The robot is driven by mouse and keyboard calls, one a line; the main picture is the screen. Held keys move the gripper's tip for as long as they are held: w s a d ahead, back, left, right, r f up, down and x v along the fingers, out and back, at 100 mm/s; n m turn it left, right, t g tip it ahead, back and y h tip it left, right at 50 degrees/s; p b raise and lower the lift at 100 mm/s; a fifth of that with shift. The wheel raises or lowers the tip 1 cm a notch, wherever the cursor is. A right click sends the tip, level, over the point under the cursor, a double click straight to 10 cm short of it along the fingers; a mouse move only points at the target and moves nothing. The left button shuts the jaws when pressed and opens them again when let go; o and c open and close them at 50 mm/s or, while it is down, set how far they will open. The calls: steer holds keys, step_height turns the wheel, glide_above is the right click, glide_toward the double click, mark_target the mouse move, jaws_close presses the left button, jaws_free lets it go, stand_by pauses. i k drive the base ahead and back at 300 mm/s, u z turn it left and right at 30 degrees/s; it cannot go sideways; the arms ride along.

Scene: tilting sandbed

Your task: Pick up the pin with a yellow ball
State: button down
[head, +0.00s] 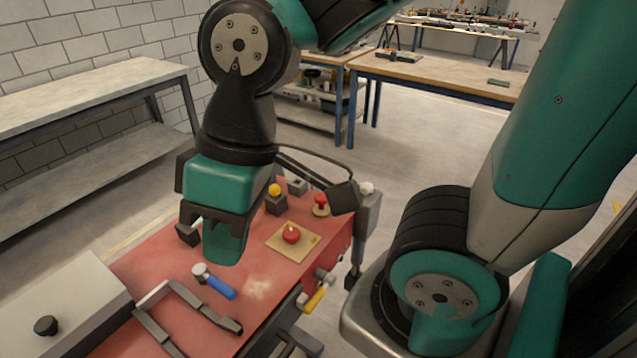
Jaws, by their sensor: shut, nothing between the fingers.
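The yellow ball (275,190) of the pin shows just right of my gripper, above a small dark block (276,206) on the red table top. The pin's shaft is not visible. My gripper (223,252) hangs over the red table, left of and nearer the camera than the yellow ball. It is shut and empty, and apart from the pin.
A red ball (291,234) sits on a tan plate (280,243), and a red knob (321,201) stands behind it. A blue-handled tool (220,287) and a grey frame (160,296) lie nearer. A pale box (75,305) stands at the left.

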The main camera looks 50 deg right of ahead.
mark_target(273, 190)
steer(key=z, duration=0.55)
steer(key=i, duration=0.5)
steer(key=z, duration=1.1)
steer(key=k, duration=0.75)
steer(key=u, duration=0.7)
steer(key=i, duration=0.5)
